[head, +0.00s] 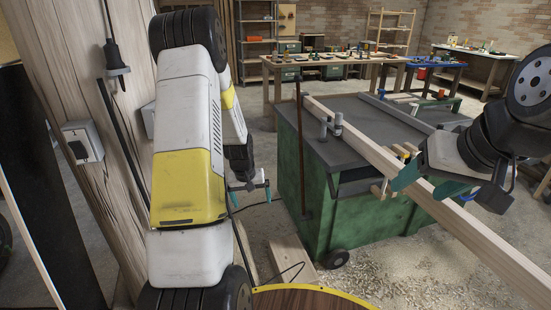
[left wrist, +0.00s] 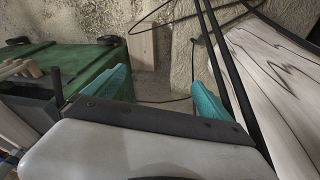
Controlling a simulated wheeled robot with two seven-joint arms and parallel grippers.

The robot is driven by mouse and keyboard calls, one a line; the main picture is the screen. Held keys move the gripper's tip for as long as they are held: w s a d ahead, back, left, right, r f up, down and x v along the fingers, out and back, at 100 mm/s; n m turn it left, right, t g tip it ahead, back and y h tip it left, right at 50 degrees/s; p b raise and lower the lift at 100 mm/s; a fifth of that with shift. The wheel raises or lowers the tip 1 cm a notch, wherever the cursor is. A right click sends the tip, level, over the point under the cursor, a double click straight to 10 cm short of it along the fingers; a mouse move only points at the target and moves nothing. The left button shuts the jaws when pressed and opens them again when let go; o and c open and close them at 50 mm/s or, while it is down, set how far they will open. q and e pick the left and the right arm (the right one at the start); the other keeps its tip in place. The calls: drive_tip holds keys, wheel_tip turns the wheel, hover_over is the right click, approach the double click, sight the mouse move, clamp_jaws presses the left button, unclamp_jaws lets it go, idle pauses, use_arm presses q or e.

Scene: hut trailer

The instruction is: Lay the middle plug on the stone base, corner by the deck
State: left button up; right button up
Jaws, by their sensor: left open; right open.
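A black plug (head: 117,62) hangs on a cable against the pale wooden wall at the upper left. A grey socket box (head: 82,142) with a dark plug in its front sits lower on that wall. I cannot tell which plug is the middle one. My left gripper (head: 250,194) is open and empty, low beside the wall and left of the green cabinet. Its teal fingers also show in the left wrist view (left wrist: 158,92), with a thin black cable (left wrist: 165,101) on the ground beyond them. My right gripper (head: 428,184) is open at the long timber. I cannot make out the stone base or deck for sure.
The green cabinet (head: 372,222) on wheels stands at the centre right, with a long timber (head: 480,236) across its top. A pale board (head: 291,262) lies on the floor left of it. Black cables run down the wooden wall. Shavings cover the open floor.

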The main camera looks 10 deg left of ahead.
use_arm(q)
drive_tip(key=s+d+r+m+t, duration=0.1)
drive_tip(key=s+d+r, duration=0.15)
drive_tip(key=r, duration=0.55)
drive_tip(key=s+d+r, duration=0.2)
drive_tip(key=s+r, duration=0.2)
drive_tip(key=r, duration=0.3)
drive_tip(key=s+d+r+m+t, duration=0.1)
drive_tip(key=s+d+r, duration=0.2)
drive_tip(key=r, duration=0.5)
drive_tip(key=s+d+r+m+h, duration=0.1)
drive_tip(key=s+r, duration=0.3)
drive_tip(key=s, duration=0.4)
drive_tip(key=s+d+r+m+t, duration=0.1)
drive_tip(key=s+d+r, duration=0.3)
drive_tip(key=s, duration=0.4)
drive_tip(key=shift+r+h, duration=0.4)
drive_tip(key=shift+a, duration=0.15)
